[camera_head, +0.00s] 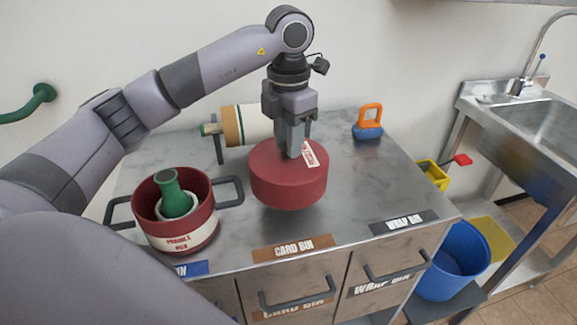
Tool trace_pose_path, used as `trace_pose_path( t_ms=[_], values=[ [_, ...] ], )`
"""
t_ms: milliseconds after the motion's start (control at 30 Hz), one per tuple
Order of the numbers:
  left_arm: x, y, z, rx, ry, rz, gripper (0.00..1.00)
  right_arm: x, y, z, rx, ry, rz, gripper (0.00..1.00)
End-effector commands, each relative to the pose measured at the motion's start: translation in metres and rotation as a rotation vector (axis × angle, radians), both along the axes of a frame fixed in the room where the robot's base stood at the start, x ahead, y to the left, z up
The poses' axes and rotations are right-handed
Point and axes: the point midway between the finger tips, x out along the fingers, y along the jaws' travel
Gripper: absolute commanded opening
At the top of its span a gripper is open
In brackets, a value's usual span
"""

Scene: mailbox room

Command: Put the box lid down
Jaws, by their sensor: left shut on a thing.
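The box lid is a round dark red lid (285,181) in the middle of the head view. My left gripper (291,148) points down on top of it and is shut on it, probably at a part hidden between the fingers. A white tag with red print (310,154) hangs beside the fingers. The lid appears to be over the grey marbled counter; I cannot tell how far above it. A round red and cream box (178,240) stands open at the left, with a green bottle-shaped thing (174,194) inside a white ring. My right gripper is not in view.
A cream and tan roll (250,124) lies on a stand behind the lid. A blue block with an orange handle (368,122) stands at the back right. Labelled drawers with handles form the counter front. A blue bucket (455,262) and a sink (545,118) are right. The counter's right part is clear.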

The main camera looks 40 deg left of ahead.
Motion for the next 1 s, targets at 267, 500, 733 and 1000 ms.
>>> trace_pose_path(
  t_ms=[267, 500, 733, 1000],
  values=[
    [0.0, 0.0, -0.022, 0.001, 0.0, 0.0, 0.0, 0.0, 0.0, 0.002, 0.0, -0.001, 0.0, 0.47],
    [0.0, 0.0, -0.056, 0.0, 0.001, 0.0, 0.0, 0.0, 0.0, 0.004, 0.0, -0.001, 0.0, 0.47],
    [0.0, 0.0, -0.059, 0.0, -0.001, -0.001, 0.0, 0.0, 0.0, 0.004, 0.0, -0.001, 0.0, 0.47],
    [0.0, 0.0, -0.063, 0.0, 0.0, 0.0, 0.54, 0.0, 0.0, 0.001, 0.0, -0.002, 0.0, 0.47]
  ],
)
